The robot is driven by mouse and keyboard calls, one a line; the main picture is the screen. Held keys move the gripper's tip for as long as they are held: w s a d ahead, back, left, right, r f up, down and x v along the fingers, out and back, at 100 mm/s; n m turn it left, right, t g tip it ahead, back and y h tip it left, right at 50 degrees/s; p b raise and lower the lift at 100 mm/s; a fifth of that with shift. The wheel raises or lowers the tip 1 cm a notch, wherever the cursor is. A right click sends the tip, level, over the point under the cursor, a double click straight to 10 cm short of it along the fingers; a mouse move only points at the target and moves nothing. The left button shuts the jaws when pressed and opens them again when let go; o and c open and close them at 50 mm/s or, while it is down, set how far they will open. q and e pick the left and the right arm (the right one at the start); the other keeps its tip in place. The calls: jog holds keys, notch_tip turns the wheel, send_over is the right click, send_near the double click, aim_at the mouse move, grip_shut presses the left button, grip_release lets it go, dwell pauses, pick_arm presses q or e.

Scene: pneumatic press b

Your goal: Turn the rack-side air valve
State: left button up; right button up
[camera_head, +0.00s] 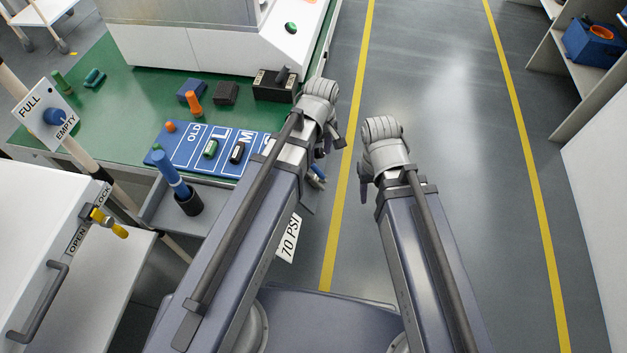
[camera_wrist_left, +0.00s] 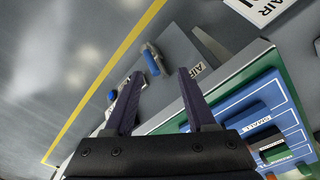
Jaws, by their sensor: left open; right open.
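A second blue part (camera_wrist_left: 112,95) shows further left, partly behind a finger. Which valve is the rack-side one I cannot tell. My left gripper (camera_wrist_left: 160,77) is open and empty, with its fingers apart and no visible contact with the handle. In the head view, the blue part (camera_head: 317,176) is mostly hidden by my left arm. My right gripper (camera_head: 364,183) is open and empty over the floor.
A green workbench (camera_head: 120,75) holds a blue tray (camera_head: 180,162) with labelled slots. A 70 PSI sign (camera_head: 289,240) is beside my left arm. A yellow handle (camera_head: 108,222) is on a white cabinet at left. The floor to the right is clear up to shelves.

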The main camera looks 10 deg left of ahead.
aim_at(313, 166)
pick_arm(q)
jog(key=w+a+f+n+b, duration=0.1)
jog(key=f+n, duration=0.1)
jog(key=w+f+n+b, duration=0.2)
jog(key=f, duration=0.1)
jog(key=w+a+f+n+b, duration=0.1)
jog(key=f+b, duration=0.1)
jog(key=shift+w+a+f+n+t, duration=0.2)
jog(key=shift+a+n+t, duration=0.1)
jog(key=shift+n, duration=0.1)
jog(key=shift+w+a+n, duration=0.15)
jog(key=shift+n, duration=0.15)
pick_arm(e)
notch_tip(313, 166, down, 8)
jog(key=shift+r, duration=0.2)
pick_arm(q)
jog(key=shift+f, duration=0.1)
jog(key=f+b, duration=0.7)
jog(key=b, duration=0.1)
jog(key=shift+w+f, duration=0.35)
jog(key=shift+f, duration=0.05)
pick_arm(e)
notch_tip(313, 166, down, 8)
pick_arm(q)
jog(key=shift+c, duration=0.3)
pick_arm(e)
jog(key=shift+r, duration=0.15)
pick_arm(q)
grip_shut()
